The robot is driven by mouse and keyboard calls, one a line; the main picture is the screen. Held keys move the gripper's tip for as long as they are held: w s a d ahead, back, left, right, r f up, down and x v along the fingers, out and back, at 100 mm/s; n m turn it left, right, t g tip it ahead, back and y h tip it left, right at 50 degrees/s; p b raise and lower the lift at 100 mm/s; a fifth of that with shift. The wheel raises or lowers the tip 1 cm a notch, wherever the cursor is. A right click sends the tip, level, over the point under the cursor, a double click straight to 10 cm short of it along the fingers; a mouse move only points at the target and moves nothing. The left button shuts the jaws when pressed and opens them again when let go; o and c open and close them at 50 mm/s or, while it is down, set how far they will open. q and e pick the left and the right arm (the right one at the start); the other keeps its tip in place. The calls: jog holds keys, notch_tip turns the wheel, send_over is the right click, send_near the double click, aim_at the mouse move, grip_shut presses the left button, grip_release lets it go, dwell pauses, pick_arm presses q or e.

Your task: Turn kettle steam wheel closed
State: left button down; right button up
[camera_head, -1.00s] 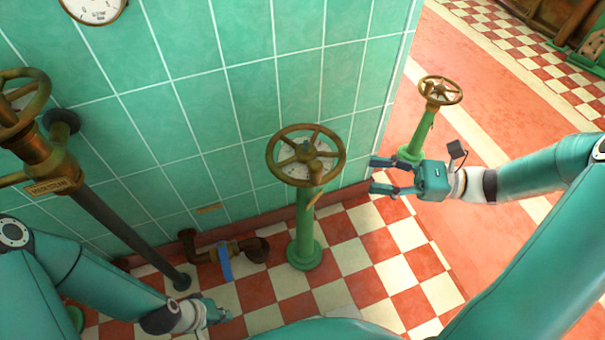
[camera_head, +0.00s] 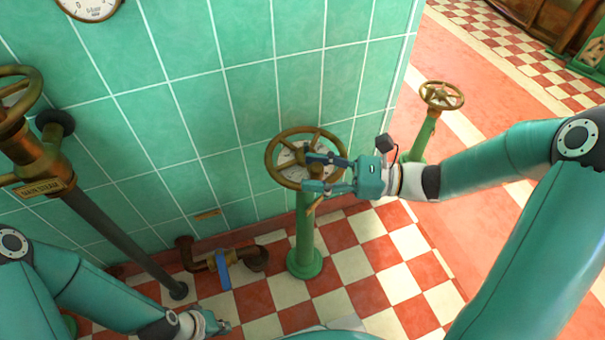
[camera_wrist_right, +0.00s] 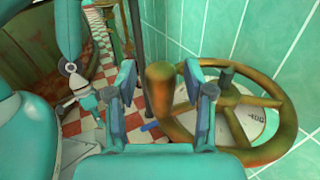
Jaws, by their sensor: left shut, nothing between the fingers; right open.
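A brass handwheel (camera_head: 273,165) sits on a green pedestal (camera_head: 305,235) in front of the tiled wall, with a pale dial under its spokes. I take it as the kettle steam wheel; no name is readable. My right gripper (camera_head: 312,170) is open over its right side. In the right wrist view, the wheel (camera_wrist_right: 288,128) lies at the right, and its upright brass knob (camera_wrist_right: 160,90) shows between my open fingers (camera_wrist_right: 165,97). Whether they touch it I cannot tell. My left gripper (camera_head: 218,324) is shut and empty, low at the bottom left.
A larger brass valve with a "MAIN STEAM" plate (camera_head: 40,188) stands at the left on a dark pipe (camera_head: 120,237). A low pipe with a blue lever (camera_head: 223,270) runs along the wall. Another green-post wheel (camera_head: 442,96) stands behind my right arm. Checkered floor (camera_head: 375,262) lies clear in front.

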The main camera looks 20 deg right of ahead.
grip_shut()
